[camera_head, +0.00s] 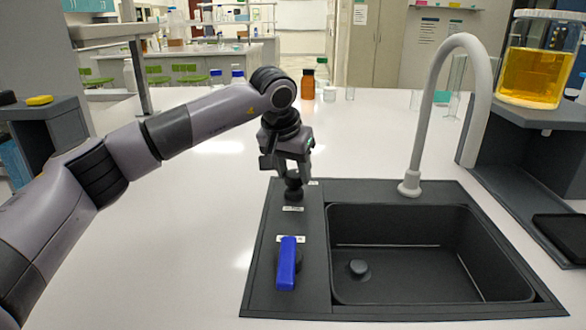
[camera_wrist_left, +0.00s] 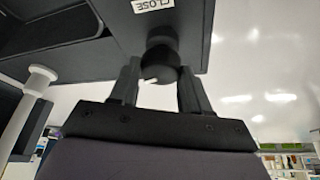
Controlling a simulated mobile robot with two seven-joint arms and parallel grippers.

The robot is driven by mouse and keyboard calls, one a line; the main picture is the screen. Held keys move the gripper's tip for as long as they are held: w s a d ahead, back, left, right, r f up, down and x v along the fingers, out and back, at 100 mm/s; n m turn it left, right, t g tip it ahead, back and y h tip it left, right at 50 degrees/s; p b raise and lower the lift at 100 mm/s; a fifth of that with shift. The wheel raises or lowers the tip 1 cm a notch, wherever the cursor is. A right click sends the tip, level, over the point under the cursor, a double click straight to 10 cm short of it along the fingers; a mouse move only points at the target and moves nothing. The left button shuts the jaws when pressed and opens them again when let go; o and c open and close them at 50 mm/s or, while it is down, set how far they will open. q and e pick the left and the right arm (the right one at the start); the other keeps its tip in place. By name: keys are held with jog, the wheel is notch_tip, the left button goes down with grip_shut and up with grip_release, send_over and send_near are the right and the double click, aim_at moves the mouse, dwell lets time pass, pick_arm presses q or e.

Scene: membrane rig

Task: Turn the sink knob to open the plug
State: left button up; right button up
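The black sink knob (camera_head: 293,188) stands on the dark panel left of the basin, with a small white label in front of it. My left gripper (camera_head: 292,176) is at the knob from above. In the left wrist view the knob (camera_wrist_left: 160,62) lies between the two fingertips (camera_wrist_left: 158,82), close to both; whether they press on it I cannot tell. My right gripper is not in view.
The dark sink basin (camera_head: 450,255) is empty of water as far as I see. A grey faucet (camera_head: 412,150) rises behind it. Brown bottle (camera_head: 308,84) and jars stand farther back.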

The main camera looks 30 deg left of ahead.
pick_arm(q)
jog(key=shift+d+r+n+p, duration=0.1)
jog(key=shift+r+n+p, duration=0.1)
jog(key=shift+n+p, duration=0.45)
jog(key=shift+n+y+p, duration=0.7)
jog(key=shift+n+p, duration=0.25)
jog(key=shift+n, duration=0.5)
jog(key=shift+w+f+n+p, duration=0.1)
jog(key=shift+n+p, duration=0.2)
jog(key=shift+n, duration=0.1)
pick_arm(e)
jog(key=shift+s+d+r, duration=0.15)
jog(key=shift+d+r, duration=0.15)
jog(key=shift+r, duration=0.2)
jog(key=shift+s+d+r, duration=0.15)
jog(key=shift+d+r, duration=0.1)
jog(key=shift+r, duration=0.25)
pick_arm(q)
jog(key=o, duration=1)
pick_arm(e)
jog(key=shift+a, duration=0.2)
pick_arm(q)
jog(key=shift+o, duration=0.2)
jog(key=v, duration=0.7)
jog(key=shift+d, duration=0.15)
